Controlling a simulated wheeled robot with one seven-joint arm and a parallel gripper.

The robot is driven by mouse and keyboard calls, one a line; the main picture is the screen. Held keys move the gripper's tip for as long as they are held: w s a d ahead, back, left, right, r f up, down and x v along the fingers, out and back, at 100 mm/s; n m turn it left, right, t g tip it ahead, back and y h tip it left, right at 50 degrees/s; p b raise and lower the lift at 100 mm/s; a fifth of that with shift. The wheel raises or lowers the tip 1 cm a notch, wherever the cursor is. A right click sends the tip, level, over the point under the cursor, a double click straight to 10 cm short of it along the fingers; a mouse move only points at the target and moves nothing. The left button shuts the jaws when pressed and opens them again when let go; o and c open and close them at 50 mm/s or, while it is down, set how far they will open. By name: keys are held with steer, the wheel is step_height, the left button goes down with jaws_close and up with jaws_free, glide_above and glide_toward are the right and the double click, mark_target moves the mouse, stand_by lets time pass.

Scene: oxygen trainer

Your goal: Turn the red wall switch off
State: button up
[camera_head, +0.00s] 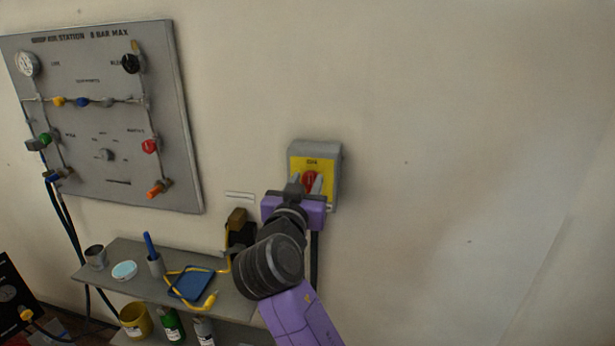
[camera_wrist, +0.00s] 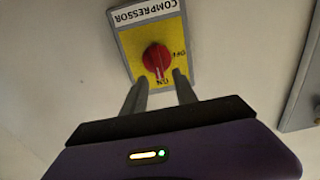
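The red wall switch (camera_head: 311,180) is a rotary knob on a yellow plate, on a grey box (camera_head: 335,160) fixed to the wall. In the wrist view the red knob (camera_wrist: 156,58) has a white mark pointing at ON; OFF is printed to its right. The plate (camera_wrist: 133,42) reads COMPRESSOR, upside down. My gripper (camera_head: 308,184) is in front of the knob and hides part of it. In the wrist view its two fingers (camera_wrist: 160,80) are apart, with the knob at or just beyond the gap between their tips. I cannot tell whether they touch it.
A grey panel (camera_head: 120,185) with gauges and coloured valves hangs on the wall at left. A shelf (camera_head: 130,255) below holds a cup (camera_head: 95,257), a blue pad (camera_head: 190,283) and a yellow cable (camera_head: 211,299). The wall right of the switch is clear.

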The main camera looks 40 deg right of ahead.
steer(key=shift+w+d, duration=0.4)
steer(key=shift+d, duration=0.2)
jaws_close()
